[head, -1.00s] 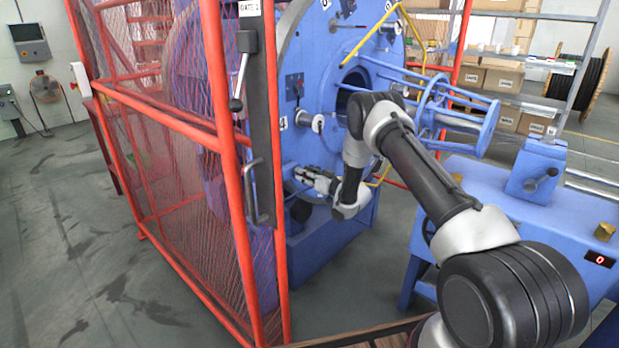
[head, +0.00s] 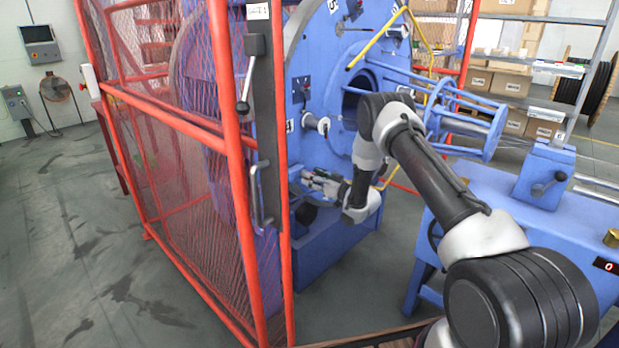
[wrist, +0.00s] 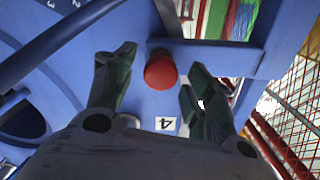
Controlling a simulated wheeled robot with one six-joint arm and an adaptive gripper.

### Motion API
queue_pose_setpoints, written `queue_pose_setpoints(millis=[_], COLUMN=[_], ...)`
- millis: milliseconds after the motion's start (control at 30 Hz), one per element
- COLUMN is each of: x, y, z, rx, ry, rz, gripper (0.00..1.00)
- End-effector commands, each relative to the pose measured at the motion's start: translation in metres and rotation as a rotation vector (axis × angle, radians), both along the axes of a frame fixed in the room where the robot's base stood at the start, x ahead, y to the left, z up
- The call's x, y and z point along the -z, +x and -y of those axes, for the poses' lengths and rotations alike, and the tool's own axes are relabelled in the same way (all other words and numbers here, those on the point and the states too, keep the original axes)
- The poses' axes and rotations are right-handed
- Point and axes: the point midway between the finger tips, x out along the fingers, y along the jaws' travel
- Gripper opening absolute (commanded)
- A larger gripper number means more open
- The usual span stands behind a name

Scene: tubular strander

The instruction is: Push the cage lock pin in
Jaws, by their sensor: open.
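A round red knob (wrist: 160,72), which looks like the head of the cage lock pin, stands out in front of the blue plate in the wrist view. My gripper (wrist: 155,78) is open, with one dark finger on each side of the knob. I see a gap on both sides and no clear contact. The pin's shaft is hidden behind the knob. In the head view my gripper (head: 312,179) is low at the face of the blue strander disc (head: 318,85). The knob cannot be made out there.
A red mesh guard (head: 185,190) with an upright handle (head: 262,195) stands left of my arm. A blue bench (head: 480,215) is on the right. A blue bar (wrist: 210,55) crosses beyond the knob, and a plate marked 4 (wrist: 166,123) lies nearer.

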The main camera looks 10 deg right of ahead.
Motion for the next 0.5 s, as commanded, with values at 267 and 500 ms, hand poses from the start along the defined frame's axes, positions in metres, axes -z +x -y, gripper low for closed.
queue_pose_setpoints(millis=[267, 500], x=[0.000, 0.000], y=[-0.050, -0.074], z=[0.038, 0.054], rx=[0.003, 0.001], ry=[0.001, 0.000], rz=[-0.002, 0.000], gripper=[0.54, 0.54])
